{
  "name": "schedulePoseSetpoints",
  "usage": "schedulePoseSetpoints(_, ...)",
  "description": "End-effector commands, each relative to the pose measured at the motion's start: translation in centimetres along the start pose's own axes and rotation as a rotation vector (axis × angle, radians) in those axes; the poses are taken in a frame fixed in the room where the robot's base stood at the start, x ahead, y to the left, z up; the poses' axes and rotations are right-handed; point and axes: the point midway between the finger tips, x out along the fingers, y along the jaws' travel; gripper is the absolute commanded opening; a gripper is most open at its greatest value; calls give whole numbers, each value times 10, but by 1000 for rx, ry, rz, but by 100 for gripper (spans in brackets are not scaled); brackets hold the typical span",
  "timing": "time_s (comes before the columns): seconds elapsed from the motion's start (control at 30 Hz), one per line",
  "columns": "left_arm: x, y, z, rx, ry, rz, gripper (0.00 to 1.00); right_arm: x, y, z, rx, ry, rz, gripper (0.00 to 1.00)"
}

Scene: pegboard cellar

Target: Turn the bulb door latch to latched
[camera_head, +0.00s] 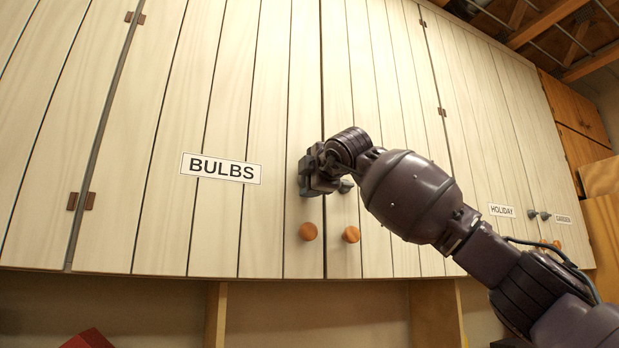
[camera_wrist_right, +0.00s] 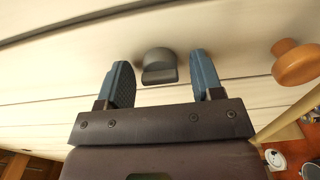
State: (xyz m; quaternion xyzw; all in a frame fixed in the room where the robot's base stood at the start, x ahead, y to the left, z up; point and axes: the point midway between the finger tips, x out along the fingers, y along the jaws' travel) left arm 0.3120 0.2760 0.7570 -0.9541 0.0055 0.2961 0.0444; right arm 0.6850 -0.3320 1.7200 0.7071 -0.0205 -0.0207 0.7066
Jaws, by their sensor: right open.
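The bulb door (camera_head: 222,110) is pale planked wood with a white BULBS label (camera_head: 221,168), and it looks closed. Its dark grey latch (camera_wrist_right: 159,66) is a round boss with a flat thumb tab, seen in the right wrist view. My right gripper (camera_head: 318,170) is at the door's right edge, above the wooden knobs. Its two blue fingers are open, one on each side of the latch, with gaps between finger and latch. In the head view the gripper hides the latch. My left gripper is not in view.
Two round wooden knobs, a left one (camera_head: 308,231) and a right one (camera_head: 351,234), sit below my gripper. A grey fitting (camera_head: 345,186) shows on the neighbouring door. HOLIDAY (camera_head: 501,210) and GARDEN doors are farther right. A red object (camera_head: 88,340) is below left.

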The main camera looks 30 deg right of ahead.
Motion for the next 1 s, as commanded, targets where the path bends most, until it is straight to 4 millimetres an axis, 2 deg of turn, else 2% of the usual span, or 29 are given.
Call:
schedulePoseSetpoints(0.07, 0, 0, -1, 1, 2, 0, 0, 0, 0, 0, 0, 0, 0, 59)
schedulePoseSetpoints(0.37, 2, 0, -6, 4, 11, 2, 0, 0, 0, 0, 0, 0, 0, 13)
schedulePoseSetpoints(0.67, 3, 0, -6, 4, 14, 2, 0, 0, -1, 0, -35, 1, -1, 12)
schedulePoseSetpoints(1.0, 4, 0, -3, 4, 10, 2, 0, 0, -1, -1, -252, 3, -2, 12)
